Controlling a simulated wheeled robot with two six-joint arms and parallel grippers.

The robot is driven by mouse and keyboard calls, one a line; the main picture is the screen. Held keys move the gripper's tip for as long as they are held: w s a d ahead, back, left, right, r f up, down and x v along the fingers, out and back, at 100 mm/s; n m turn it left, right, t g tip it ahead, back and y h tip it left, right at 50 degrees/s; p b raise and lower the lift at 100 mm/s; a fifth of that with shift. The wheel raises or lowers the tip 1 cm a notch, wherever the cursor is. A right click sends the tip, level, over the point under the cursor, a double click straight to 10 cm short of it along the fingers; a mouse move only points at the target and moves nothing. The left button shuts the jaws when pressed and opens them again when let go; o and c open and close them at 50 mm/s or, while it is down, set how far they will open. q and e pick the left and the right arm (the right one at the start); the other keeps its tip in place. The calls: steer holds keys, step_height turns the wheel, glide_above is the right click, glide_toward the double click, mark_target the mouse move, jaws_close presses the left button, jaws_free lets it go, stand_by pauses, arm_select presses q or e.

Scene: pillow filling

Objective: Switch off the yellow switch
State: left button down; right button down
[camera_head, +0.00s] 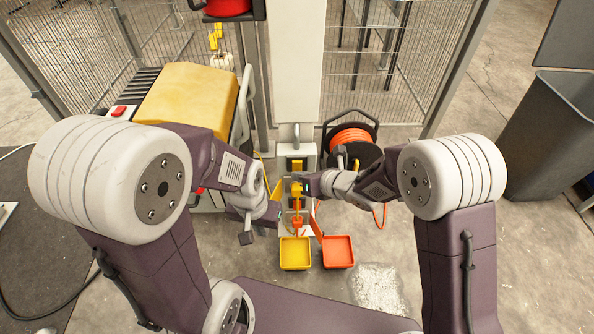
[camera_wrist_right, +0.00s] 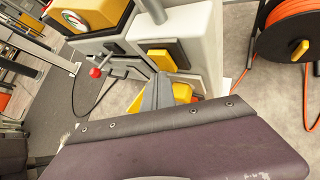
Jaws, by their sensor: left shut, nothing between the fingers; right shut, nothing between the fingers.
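The yellow switch (camera_head: 297,164) sits on a dark plate on the front of the grey machine column. In the right wrist view the yellow switch (camera_wrist_right: 160,60) shows just beyond my right fingertips. My right gripper (camera_head: 301,184) is shut and empty in front of the column, a little below the switch in the head view. The grey fingers of my right gripper (camera_wrist_right: 158,92) point up toward the switch; I cannot tell if they touch it. My left gripper (camera_head: 246,237) is shut and empty, lower and to the left of the column.
A yellow tray (camera_head: 296,254) and an orange tray (camera_head: 338,252) stand below the column. An orange cable reel (camera_head: 352,140) is to the right. A yellow-topped machine (camera_head: 190,97) stands left. A red-knobbed lever (camera_wrist_right: 95,72) sticks out near the switch. White filling (camera_head: 380,288) lies on the floor.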

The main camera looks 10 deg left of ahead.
stand_by(0.4)
steer(key=shift+s+d+r+b, duration=0.15)
steer(key=shift+s+d+b, duration=0.05)
steer(key=shift+s+b, duration=0.4)
steer(key=shift+s, duration=0.15)
steer(key=s, duration=0.1)
steer(key=s+d+b, duration=0.1)
steer(key=s, duration=0.1)
steer(key=s+b, duration=0.1)
steer(key=shift+s+d+r, duration=0.2)
steer(key=shift+s+r, duration=0.1)
steer(key=shift+r, duration=0.05)
